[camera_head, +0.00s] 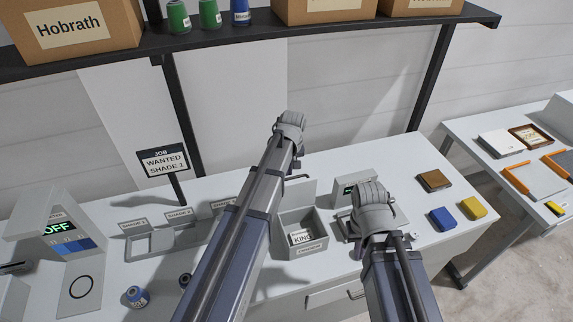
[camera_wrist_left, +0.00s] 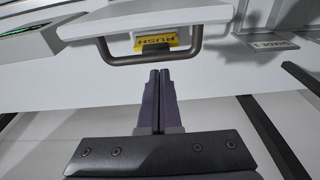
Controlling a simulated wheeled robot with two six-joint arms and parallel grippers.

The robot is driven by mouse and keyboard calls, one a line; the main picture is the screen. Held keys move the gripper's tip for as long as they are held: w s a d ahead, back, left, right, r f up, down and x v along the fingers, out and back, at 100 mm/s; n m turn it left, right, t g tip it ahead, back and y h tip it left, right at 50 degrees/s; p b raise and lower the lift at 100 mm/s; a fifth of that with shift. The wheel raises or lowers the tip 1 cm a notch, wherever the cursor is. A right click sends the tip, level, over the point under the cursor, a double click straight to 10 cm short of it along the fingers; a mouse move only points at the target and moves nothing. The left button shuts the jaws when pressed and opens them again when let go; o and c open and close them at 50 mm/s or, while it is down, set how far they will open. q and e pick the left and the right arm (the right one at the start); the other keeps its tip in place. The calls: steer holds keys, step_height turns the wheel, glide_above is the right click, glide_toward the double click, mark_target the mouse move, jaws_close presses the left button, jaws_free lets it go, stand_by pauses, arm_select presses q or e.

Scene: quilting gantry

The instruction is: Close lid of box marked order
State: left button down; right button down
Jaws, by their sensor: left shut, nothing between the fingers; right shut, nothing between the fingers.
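A small grey box (camera_head: 322,240) stands on the bench with its lid (camera_head: 299,192) raised at the back. The label on its front is too small to read for sure. A card reading KING lies inside. A dark handle (camera_wrist_left: 138,61) sticks out from the lid, partly behind my left arm in the head view. In the left wrist view my left gripper (camera_wrist_left: 159,74) is shut and empty, its tips just short of the handle and apart from it. My right gripper (camera_head: 374,208) is over the bench right of the box; its fingers are hidden by the wrist.
A yellow RUSH tag (camera_wrist_left: 156,41) shows behind the handle. A device with a green display (camera_head: 349,189) stands right of the box. Brown (camera_head: 434,181), blue (camera_head: 442,218) and yellow (camera_head: 473,208) blocks lie further right. A dark shelf (camera_head: 250,27) spans above.

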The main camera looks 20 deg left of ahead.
arm_select(q)
steer(key=shift+s+d, duration=0.25)
steer(key=shift+s, duration=0.05)
steer(key=shift+s+d+r, duration=0.15)
steer(key=shift+s, duration=0.1)
